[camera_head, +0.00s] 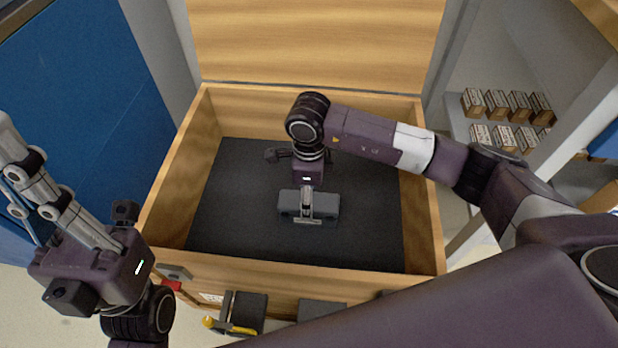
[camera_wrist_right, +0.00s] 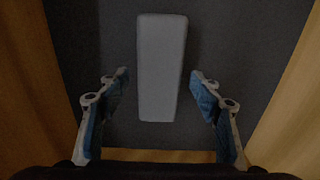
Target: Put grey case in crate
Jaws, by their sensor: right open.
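The grey case (camera_head: 325,203) lies on the dark floor inside the wooden crate (camera_head: 190,165), whose lid stands open at the back. My right gripper (camera_head: 307,217) reaches down into the crate, over the middle of the case, and hides part of it. In the right wrist view the case (camera_wrist_right: 161,70) shows between the spread fingers of my right gripper (camera_wrist_right: 158,88), with a gap on each side. Its jaws are open and empty. My left gripper (camera_head: 40,185) is outside the crate at the left; its finger opening is unclear.
The crate's raised lid (camera_head: 320,40) is at the back. A shelf with several small boxes (camera_head: 505,105) stands at right. A blue panel (camera_head: 85,110) is at left. Dark holders with a yellow-handled tool (camera_head: 228,327) are at the crate's front. The crate floor around the case is mostly clear.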

